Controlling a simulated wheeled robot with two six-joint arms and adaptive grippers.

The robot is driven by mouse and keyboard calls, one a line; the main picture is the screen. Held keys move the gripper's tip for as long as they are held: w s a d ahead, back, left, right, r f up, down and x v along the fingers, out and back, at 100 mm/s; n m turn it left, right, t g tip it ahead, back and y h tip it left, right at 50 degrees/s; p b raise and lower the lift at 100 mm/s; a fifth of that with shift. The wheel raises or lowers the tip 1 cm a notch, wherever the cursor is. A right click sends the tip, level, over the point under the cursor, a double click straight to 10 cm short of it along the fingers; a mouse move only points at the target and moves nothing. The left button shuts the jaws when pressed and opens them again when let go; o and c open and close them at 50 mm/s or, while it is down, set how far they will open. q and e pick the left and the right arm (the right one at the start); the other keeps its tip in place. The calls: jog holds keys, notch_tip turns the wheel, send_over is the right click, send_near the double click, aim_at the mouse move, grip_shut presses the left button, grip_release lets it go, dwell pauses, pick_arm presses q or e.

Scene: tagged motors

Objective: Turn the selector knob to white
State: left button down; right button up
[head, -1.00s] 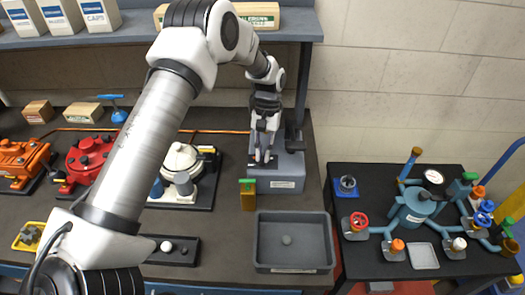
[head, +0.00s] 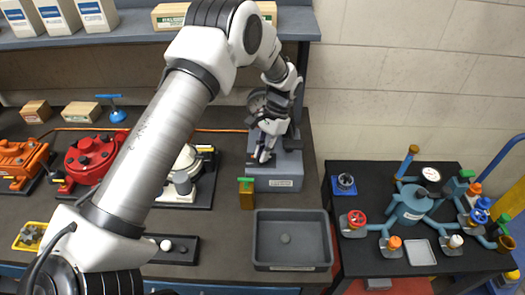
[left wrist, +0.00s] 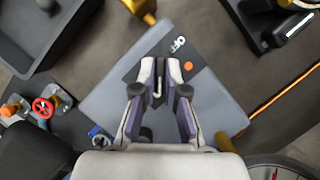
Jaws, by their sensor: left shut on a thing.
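The selector knob (left wrist: 157,92) is a small dark piece with a pale pointer line, seen between my left fingertips in the left wrist view. It sits on a dark panel (left wrist: 131,75) on the grey box, which stands at the back of the bench in the head view (head: 283,183). An orange dot (left wrist: 188,66) and a white marking (left wrist: 178,44) show beside the fingertips. No white position dot is clear; the fingers hide part of the panel. My left gripper (head: 262,158) is shut on the knob, its fingers tilted in the head view. My right gripper is not in view.
A grey tray (head: 325,240) and a brass block with a green top (head: 246,196) stand in front of the box. A white-topped device (head: 187,160) is to its left. A black table (head: 360,255) with blue pipework stands at right.

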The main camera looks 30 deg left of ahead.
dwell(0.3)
pick_arm(q)
jog(key=c, duration=1.2)
grip_release()
jog(key=v, duration=1.2)
jog(key=shift+f, duration=0.15)
